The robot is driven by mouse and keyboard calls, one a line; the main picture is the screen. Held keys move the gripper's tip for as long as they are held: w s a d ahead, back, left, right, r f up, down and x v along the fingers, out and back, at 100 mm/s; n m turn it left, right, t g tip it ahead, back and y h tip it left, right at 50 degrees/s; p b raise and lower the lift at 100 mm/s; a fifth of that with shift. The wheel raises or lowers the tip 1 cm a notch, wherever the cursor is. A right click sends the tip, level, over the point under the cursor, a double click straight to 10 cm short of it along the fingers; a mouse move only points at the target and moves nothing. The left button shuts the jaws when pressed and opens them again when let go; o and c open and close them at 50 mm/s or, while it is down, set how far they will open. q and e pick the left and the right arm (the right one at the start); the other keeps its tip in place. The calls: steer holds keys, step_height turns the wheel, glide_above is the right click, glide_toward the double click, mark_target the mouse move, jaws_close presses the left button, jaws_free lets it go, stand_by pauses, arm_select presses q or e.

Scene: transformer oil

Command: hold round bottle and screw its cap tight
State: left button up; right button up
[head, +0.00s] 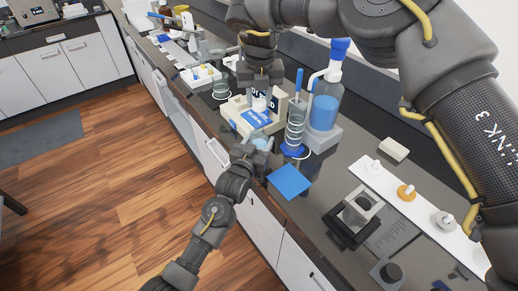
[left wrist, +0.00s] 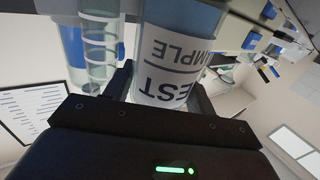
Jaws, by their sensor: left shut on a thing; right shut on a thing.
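The round bottle is clear with a white label reading TEST SAMPLE, upside down in the left wrist view (left wrist: 172,75). In the head view, its pale bluish body (head: 262,143) shows at my left gripper (head: 258,149), which is shut on it near the counter's front edge. My right gripper (head: 262,95) comes from above and is farther back in the head view, its fingers shut on a small whitish thing, apparently the cap (head: 259,104). The fingers hide most of it, and I cannot tell whether it touches the bottle.
A cream rack with a blue panel (head: 258,121) stands behind the bottle. A black-based metal block (head: 358,210) and a white strip (head: 378,184) lie farther right.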

arm_select(q)
steer(key=shift+c, duration=1.3)
arm_select(e)
glide_above(259, 129)
steer(key=shift+s+f, duration=0.15)
steer(key=shift+f, duration=1.1)
steer(key=shift+s+f, duration=0.15)
steer(key=shift+f, duration=1.1)
steer(key=shift+f, duration=0.85)
steer(key=shift+f, duration=0.55)
